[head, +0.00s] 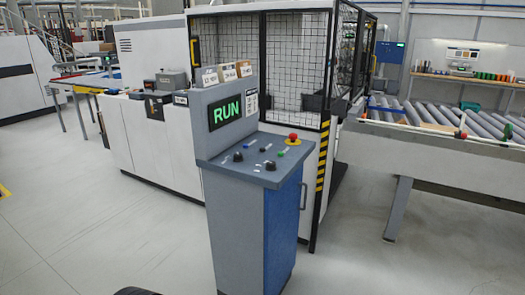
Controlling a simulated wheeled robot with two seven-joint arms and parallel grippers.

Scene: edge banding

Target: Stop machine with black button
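A grey and blue control console (235,220) stands in the middle of the head view. Its screen (226,112) reads RUN in green letters. On its sloping top are a black knob-like control (238,157) at the left and another black control (270,166) near the front edge. A small dark button (262,149) and a small green button (282,152) sit further back. A red mushroom button (293,137) on a yellow base is at the back right. Which control is the black button is too small to tell. Neither gripper is in view.
A machine with a black mesh enclosure (295,60) stands behind the console. A roller conveyor (450,120) on a grey frame is at the right. A white cabinet (155,145) stands behind left. The floor (110,235) in front and to the left is clear.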

